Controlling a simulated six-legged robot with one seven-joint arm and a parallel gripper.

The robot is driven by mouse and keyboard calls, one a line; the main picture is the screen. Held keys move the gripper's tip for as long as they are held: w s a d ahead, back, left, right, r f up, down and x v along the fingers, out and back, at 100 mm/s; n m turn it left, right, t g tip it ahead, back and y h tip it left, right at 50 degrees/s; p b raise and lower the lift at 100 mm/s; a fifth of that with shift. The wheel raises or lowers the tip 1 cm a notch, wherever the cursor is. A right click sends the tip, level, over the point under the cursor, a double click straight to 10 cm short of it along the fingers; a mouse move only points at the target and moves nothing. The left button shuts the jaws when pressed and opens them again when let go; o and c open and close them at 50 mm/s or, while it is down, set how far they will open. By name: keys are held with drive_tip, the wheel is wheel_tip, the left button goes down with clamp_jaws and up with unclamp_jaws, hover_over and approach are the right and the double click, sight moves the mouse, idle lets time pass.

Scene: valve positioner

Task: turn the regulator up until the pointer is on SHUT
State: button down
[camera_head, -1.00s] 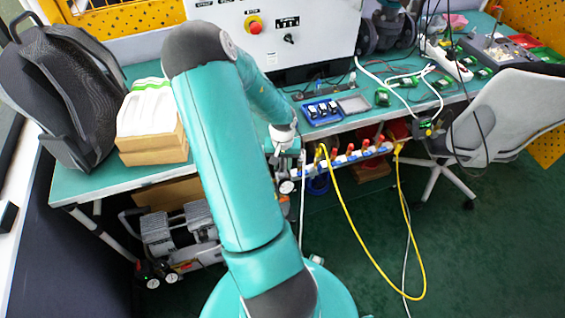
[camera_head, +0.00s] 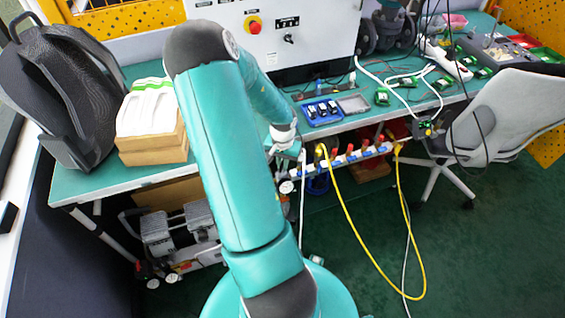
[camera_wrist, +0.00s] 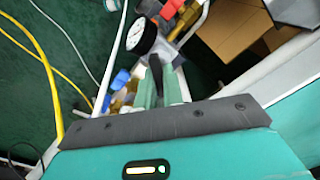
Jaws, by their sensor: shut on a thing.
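In the wrist view my gripper (camera_wrist: 162,86) shows as two pale green fingers, shut on a slim black part that rises between them, which looks like the regulator's handle (camera_wrist: 155,68). A round gauge with a white dial and black rim (camera_wrist: 141,36) is just beyond the fingertips, apart from them. Its needle and any SHUT mark are too small to read. In the head view the gauge (camera_head: 286,187) shows under the bench's front edge.
A compressor (camera_head: 178,235) stands below. A cardboard box (camera_wrist: 230,25) is close by in the wrist view.

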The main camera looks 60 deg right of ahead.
drive_tip(key=c, duration=1.5)
unclamp_jaws()
wheel_tip(320, 180, up, 14)
drive_tip(key=shift+f, duration=0.1)
idle(0.5)
